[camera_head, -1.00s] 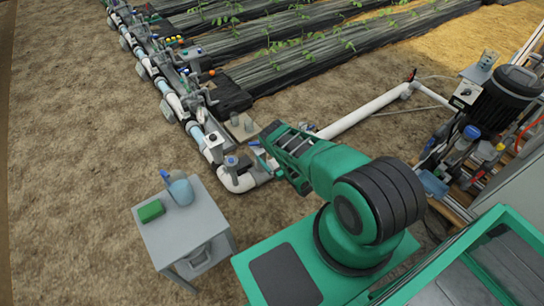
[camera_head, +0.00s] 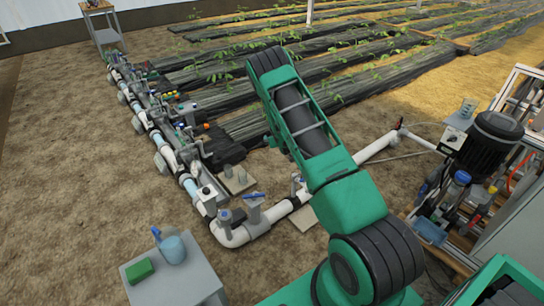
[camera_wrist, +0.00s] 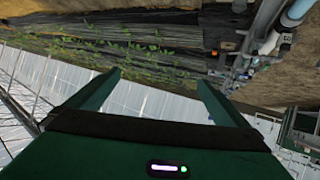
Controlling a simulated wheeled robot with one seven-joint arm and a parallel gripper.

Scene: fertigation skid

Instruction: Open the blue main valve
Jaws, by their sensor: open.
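In the head view, a grey valve with a blue lever (camera_head: 255,197) sits on the white pipe near the front bend. I cannot tell for certain which one is the blue main valve. My gripper (camera_wrist: 158,80) shows in the wrist view, with its two green fingers apart and nothing between them. It is raised away from the pipes and touches nothing that I can see. In the head view my raised arm stands to the right of the valve, and I cannot make out the gripper there.
The pipe line with several valves runs to the back left. A pump skid with a black motor (camera_head: 493,139) stands at right. Bare soil lies left of the pipes.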

